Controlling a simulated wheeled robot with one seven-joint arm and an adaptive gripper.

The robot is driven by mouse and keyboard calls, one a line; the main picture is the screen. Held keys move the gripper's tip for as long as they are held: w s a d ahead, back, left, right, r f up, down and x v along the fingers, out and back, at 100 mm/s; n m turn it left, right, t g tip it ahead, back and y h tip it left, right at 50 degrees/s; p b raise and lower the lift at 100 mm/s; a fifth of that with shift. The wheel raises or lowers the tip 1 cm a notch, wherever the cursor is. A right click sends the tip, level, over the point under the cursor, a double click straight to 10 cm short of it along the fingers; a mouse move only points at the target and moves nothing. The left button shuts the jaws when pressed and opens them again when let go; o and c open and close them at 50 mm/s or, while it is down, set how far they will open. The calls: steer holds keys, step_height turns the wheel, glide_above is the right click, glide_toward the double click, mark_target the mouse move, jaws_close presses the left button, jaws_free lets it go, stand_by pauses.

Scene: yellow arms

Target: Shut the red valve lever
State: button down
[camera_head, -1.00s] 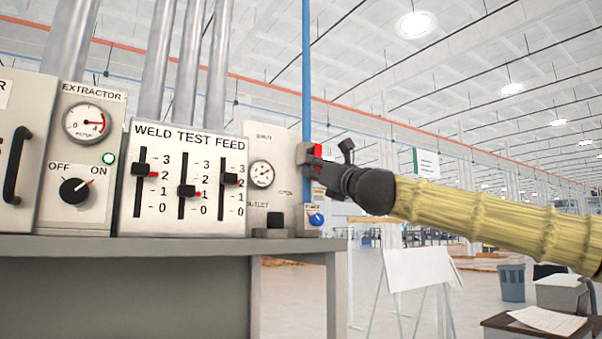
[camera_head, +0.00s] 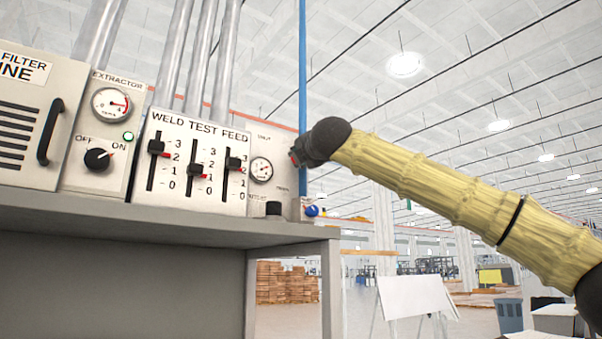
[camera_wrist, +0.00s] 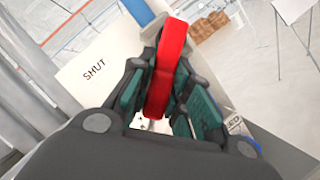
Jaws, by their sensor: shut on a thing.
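The red valve lever (camera_wrist: 166,65) stands between the teal-padded fingers of my gripper (camera_wrist: 160,98) in the wrist view. The fingers are shut on it, and its upper end sticks out past them. A pale panel marked SHUT (camera_wrist: 94,72) lies to the left of the lever. In the head view, my gripper (camera_head: 300,152) is at the right end of the panel row, by the blue pipe (camera_head: 302,70). Only a small red bit of the lever shows there; my dark wrist and yellow arm hide the rest.
The weld test feed panel (camera_head: 187,140) with sliders and a small gauge (camera_head: 261,169) stand left of my gripper on a grey bench (camera_head: 150,222). A blue knob (camera_head: 312,211) is just below my gripper. Right of the bench is open floor with a white board (camera_head: 412,296).

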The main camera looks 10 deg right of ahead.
steer(key=m, duration=0.1)
steer(key=r+m+g+b, duration=0.1)
steer(key=m, duration=0.1)
steer(key=r+m+h+b, duration=0.1)
steer(key=m, duration=0.1)
steer(key=shift+s+a, duration=0.2)
steer(key=shift+r+m+g, duration=0.25)
steer(key=shift+m+g, duration=0.15)
steer(key=shift+m, duration=0.25)
steer(key=shift+r+m+g, duration=0.25)
steer(key=shift+m+g, duration=0.15)
steer(key=shift+m, duration=0.25)
steer(key=c, duration=1.3)
jaws_free()
steer(key=shift+d, duration=0.15)
steer(key=shift+a+f+b, duration=0.1)
steer(key=shift+a+b, duration=0.15)
steer(key=shift+b, duration=0.05)
steer(key=s, duration=1.2)
